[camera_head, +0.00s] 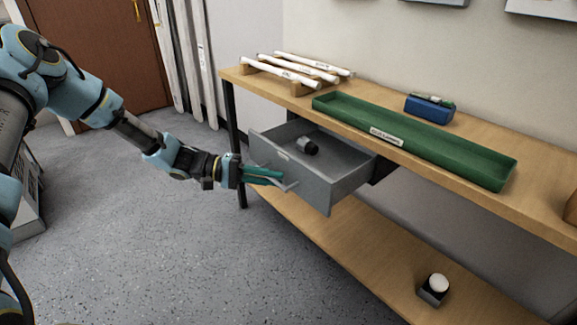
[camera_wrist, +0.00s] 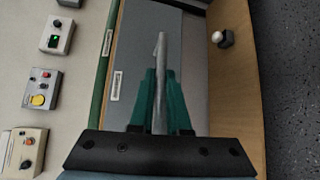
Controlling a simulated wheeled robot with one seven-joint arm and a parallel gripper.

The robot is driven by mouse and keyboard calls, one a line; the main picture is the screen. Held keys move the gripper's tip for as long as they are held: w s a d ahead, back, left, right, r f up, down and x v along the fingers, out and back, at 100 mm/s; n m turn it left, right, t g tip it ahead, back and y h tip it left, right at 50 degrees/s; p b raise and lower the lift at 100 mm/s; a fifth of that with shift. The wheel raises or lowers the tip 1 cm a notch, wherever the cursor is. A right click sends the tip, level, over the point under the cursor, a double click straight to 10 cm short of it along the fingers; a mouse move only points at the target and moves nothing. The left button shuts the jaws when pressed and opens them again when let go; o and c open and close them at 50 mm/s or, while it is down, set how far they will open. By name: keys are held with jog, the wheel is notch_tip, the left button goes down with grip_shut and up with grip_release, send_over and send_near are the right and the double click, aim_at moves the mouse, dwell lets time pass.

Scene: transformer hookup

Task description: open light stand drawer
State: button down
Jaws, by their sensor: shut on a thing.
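The grey drawer (camera_head: 330,184) under the bench top stands pulled out, and its inside is visible. A small dark cylindrical object (camera_head: 308,146) lies inside it. My gripper (camera_head: 280,179) is shut on the drawer's grey bar handle (camera_head: 291,186) at the front. In the wrist view the teal fingers (camera_wrist: 160,88) sit on both sides of the handle (camera_wrist: 160,50), with the drawer front (camera_wrist: 136,45) behind it. The drawer's contents are hidden in the wrist view.
The wooden bench (camera_head: 455,192) carries a long green tray (camera_head: 440,148), white tubes (camera_head: 290,67) on a rack and a blue box (camera_head: 428,109). A small box with a white knob (camera_head: 436,287) stands on the lower shelf. Grey floor (camera_head: 150,250) left of the bench is clear.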

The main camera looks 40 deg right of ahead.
jog(key=shift+w+a, duration=0.15)
jog(key=shift+a, duration=1.4)
jog(key=c, duration=0.9)
grip_release()
jog(key=v, duration=1)
jog(key=shift+w+a+b, duration=0.25)
jog(key=shift+a+b, duration=0.05)
jog(key=shift+b, duration=0.15)
